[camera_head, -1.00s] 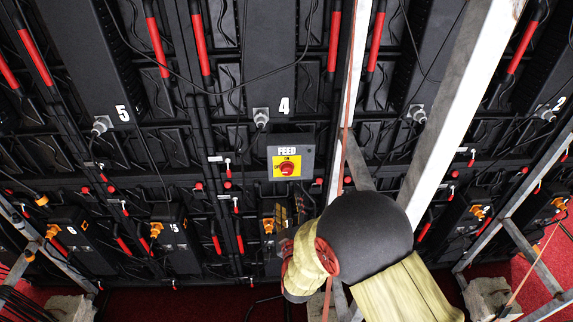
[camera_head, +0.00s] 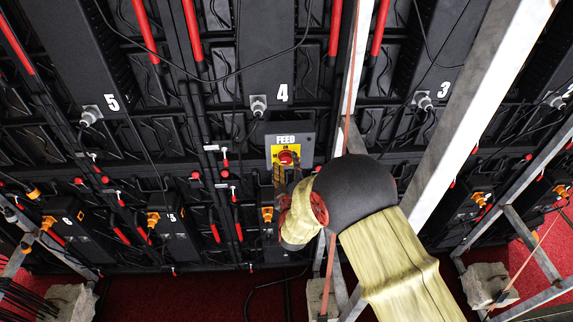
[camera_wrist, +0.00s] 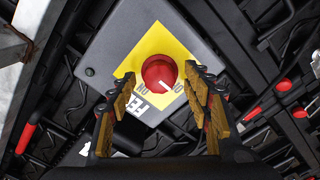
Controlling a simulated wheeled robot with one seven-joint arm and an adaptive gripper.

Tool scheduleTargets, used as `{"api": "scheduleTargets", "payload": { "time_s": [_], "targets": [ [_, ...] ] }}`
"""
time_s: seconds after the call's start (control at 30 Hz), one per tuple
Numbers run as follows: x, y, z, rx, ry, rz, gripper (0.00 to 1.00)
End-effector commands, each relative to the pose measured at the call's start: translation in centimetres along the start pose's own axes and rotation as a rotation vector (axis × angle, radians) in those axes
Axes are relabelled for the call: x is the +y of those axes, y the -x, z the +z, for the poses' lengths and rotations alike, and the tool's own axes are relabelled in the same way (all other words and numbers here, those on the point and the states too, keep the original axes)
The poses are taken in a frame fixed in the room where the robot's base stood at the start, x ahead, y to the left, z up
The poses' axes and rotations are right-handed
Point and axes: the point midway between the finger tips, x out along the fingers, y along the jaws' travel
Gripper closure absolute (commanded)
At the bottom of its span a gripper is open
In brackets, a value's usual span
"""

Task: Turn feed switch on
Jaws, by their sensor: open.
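The feed switch box (camera_head: 302,142) is a grey box marked FEED on the black wall, with a yellow plate (camera_head: 274,150). Its round red knob (camera_head: 286,158) sits on the plate; it also shows in the wrist view (camera_wrist: 159,72). A white line on the knob points to the lower right in the wrist view, toward small lettering I cannot fully read. My gripper (camera_head: 284,173) is open, just below and in front of the knob. In the wrist view its fingers (camera_wrist: 160,84) lie left and right of the knob's lower part. I cannot tell whether they touch it.
A pale metal beam (camera_head: 490,100) slants across the right, and a thin upright (camera_head: 352,75) stands right of the box. Black cables (camera_head: 250,70) hang across the wall panels. Red handles and orange connectors (camera_head: 153,219) sit around. The red floor lies below.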

Motion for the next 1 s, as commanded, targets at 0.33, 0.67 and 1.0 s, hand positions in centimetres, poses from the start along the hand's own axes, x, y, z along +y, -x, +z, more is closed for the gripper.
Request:
{"api": "scheduleTargets", "payload": {
  "time_s": [0.33, 0.67, 1.0],
  "targets": [
    [-0.01, -0.13, -0.02, 0.0, 0.0, 0.0, 0.55],
    [-0.01, -0.11, -0.02, 0.0, 0.0, -0.001, 0.74],
    [-0.03, -0.1, -0.02, 0.0, 0.0, -0.001, 0.93]
  ]
}}
